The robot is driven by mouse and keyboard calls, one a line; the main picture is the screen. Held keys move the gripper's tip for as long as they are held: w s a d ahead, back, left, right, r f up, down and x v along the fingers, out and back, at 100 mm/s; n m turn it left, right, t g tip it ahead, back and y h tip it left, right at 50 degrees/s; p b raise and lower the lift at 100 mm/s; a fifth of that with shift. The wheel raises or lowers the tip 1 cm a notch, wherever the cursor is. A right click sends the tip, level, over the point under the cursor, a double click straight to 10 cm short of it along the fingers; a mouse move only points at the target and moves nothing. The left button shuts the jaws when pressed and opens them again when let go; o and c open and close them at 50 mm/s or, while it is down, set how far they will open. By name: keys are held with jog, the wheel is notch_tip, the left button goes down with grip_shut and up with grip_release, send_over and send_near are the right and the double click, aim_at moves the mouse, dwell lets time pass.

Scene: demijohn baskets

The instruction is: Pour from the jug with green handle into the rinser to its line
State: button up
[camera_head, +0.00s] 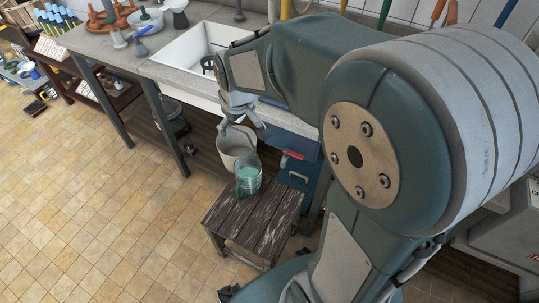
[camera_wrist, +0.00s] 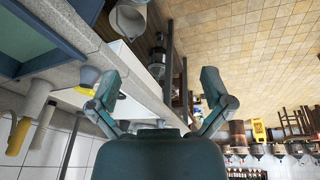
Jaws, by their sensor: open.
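My gripper (camera_head: 242,122) is open and empty in the head view, in front of the counter edge and above a pale bucket-like vessel (camera_head: 236,146). Its two fingers spread wide in the wrist view (camera_wrist: 160,93), with nothing between them. I cannot make out a green handle or a fill line. I cannot tell for sure which vessel is the jug and which is the rinser. The pale vessel also shows in the wrist view (camera_wrist: 128,20).
A white sink (camera_head: 188,53) is set in the grey counter (camera_head: 100,42) behind the gripper. Several vessels and a terracotta-coloured stand (camera_head: 105,17) occupy the counter's far left.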

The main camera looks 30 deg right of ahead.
jog(key=s+r+m+t, duration=0.1)
jog(key=s+r, duration=0.3)
jog(key=s, duration=0.5)
jog(key=s+r+m+t, duration=0.1)
jog(key=s+r, duration=0.3)
jog(key=s, duration=0.5)
jog(key=shift+s+a+m, duration=0.15)
jog(key=shift+m, duration=0.65)
